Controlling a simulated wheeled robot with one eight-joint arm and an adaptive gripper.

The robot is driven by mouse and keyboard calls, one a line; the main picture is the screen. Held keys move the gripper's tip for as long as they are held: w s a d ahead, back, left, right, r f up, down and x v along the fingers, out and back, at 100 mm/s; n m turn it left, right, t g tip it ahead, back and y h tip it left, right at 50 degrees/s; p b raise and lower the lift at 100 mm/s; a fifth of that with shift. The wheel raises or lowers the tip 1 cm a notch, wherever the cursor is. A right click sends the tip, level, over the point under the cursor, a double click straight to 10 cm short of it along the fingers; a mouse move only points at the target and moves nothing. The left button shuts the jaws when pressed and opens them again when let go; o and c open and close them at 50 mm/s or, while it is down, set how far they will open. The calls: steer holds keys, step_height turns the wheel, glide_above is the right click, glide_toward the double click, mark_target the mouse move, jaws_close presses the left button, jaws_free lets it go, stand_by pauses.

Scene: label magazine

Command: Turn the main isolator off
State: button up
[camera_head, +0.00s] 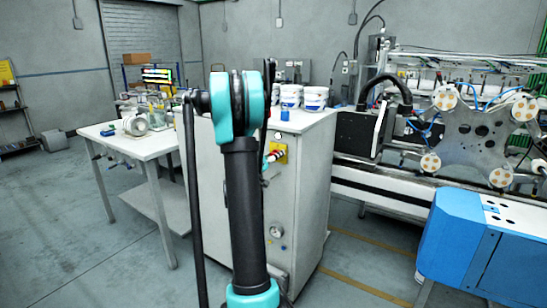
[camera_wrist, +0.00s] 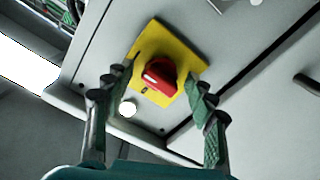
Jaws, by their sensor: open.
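The main isolator is a red rotary knob (camera_wrist: 159,76) on a yellow plate (camera_wrist: 183,57), fixed to a grey cabinet face in the wrist view. In the head view the yellow plate (camera_head: 280,153) shows on the cabinet (camera_head: 306,180), partly behind my arm. My gripper (camera_wrist: 160,103) is open, with one finger on each side of the knob in the picture. The fingers look apart from the knob; the exact gap in depth is unclear. In the head view my gripper is mostly hidden behind my arm.
White tubs (camera_head: 315,98) stand on the cabinet top. A white table (camera_head: 150,143) stands at left, the labelling machine (camera_head: 470,130) and a blue unit (camera_head: 480,245) at right. Floor at front left is clear.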

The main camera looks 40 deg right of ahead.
steer(key=shift+c, duration=0.6)
steer(key=c, duration=1)
steer(key=shift+n, duration=0.3)
steer(key=n, duration=0.4)
steer(key=shift+n, duration=6.6)
